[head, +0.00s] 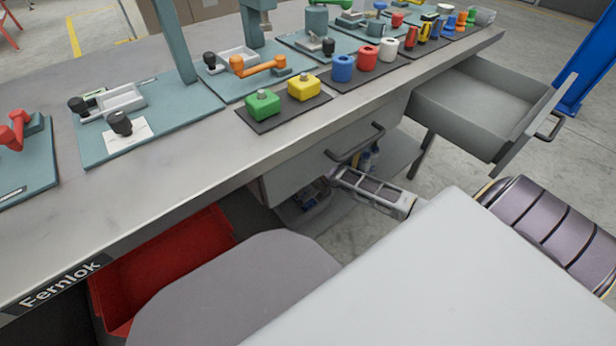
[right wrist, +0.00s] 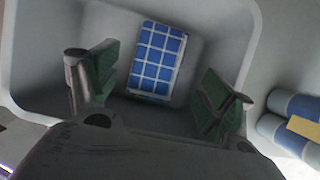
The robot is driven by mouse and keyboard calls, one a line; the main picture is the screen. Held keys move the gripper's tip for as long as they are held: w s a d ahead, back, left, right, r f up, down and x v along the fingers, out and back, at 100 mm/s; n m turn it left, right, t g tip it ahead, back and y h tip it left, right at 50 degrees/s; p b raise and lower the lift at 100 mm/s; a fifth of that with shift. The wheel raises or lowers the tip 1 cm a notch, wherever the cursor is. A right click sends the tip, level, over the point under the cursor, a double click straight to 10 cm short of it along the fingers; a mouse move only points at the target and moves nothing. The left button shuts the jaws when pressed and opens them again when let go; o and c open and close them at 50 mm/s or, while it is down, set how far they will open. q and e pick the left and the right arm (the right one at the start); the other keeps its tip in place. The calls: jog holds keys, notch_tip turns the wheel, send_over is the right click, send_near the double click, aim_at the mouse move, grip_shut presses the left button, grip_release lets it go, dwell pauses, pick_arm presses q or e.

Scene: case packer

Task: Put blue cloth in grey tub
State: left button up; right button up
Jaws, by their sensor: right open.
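The blue cloth (right wrist: 156,58), with a white check pattern, lies inside a pale grey tub (right wrist: 50,85) in the right wrist view, against its inner floor or far wall. My right gripper (right wrist: 158,82) is open, its green-padded fingers apart on either side of the cloth with a gap to each. Its fingers are within or just over the tub's opening. In the head view my right gripper (head: 372,190) is low, beside the bench's lower shelf; the cloth cannot be made out clearly there. My left gripper is out of view.
The bench (head: 190,170) carries fixtures and coloured parts. An open drawer (head: 470,105) juts out at the right, and a closed drawer (head: 310,165) is above my right gripper. A red bin (head: 160,265) stands below left. Blue-and-grey cylinders (right wrist: 295,108) lie beside the tub.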

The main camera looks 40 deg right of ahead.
jog(key=shift+p+v, duration=1.1)
jog(key=shift+v, duration=1.8)
